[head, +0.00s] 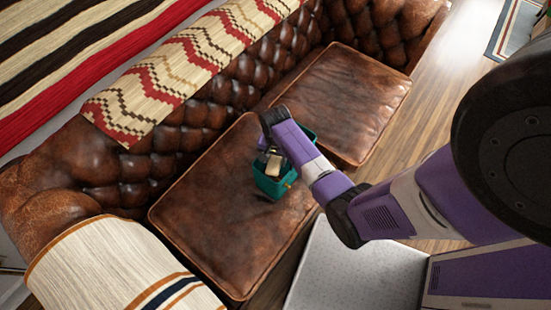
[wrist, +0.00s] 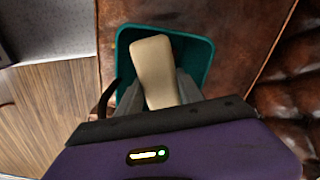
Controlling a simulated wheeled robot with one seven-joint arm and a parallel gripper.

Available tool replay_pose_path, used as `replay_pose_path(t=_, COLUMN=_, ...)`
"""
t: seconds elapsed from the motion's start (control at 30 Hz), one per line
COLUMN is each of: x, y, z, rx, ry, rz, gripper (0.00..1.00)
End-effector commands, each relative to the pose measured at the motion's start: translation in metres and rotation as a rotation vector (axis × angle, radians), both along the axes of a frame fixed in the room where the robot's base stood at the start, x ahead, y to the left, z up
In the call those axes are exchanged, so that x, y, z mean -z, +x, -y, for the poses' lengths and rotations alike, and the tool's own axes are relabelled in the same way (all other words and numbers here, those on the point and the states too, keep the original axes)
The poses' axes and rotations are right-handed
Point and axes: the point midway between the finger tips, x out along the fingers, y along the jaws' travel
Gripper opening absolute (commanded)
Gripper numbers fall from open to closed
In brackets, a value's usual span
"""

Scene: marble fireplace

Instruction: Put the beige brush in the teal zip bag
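The teal zip bag (head: 270,184) stands open on the brown leather seat, and its rim and inside also show in the wrist view (wrist: 207,52). The beige brush (wrist: 152,62) sits between the fingers of my gripper (wrist: 158,92) in the wrist view, over the opening of the bag. In the head view the brush (head: 273,165) is a small beige patch at the bag's mouth, under my gripper (head: 271,155). My gripper appears shut on the brush. The brush's lower end and the fingertips are partly hidden, so its depth in the bag is unclear.
The bag rests on the left seat cushion (head: 205,205) of a tufted leather sofa (head: 235,105). A second cushion (head: 345,100) is clear. A striped blanket (head: 110,270) covers the near armrest. A pale speckled surface (head: 355,275) lies in front.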

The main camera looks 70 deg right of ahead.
Motion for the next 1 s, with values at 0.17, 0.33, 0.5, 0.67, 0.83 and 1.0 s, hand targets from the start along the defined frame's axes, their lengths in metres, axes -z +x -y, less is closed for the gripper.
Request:
replay_pose_path(t=0.17, x=0.000, y=0.000, z=0.000, rx=0.000, ry=0.000, rz=0.000, gripper=0.65)
replay_pose_path(t=0.33, x=0.000, y=0.000, z=0.000, rx=0.000, ry=0.000, rz=0.000, gripper=0.65)
replay_pose_path(t=0.5, x=-0.006, y=0.000, z=0.000, rx=0.000, ry=-0.001, rz=0.000, gripper=0.65)
replay_pose_path(t=0.67, x=-0.028, y=0.000, z=0.000, rx=0.000, ry=-0.002, rz=0.002, gripper=0.65)
replay_pose_path(t=0.83, x=-0.064, y=0.001, z=0.000, rx=-0.001, ry=-0.003, rz=0.003, gripper=0.65)
replay_pose_path(t=1.0, x=-0.095, y=0.001, z=0.000, rx=-0.001, ry=-0.002, rz=0.002, gripper=0.65)
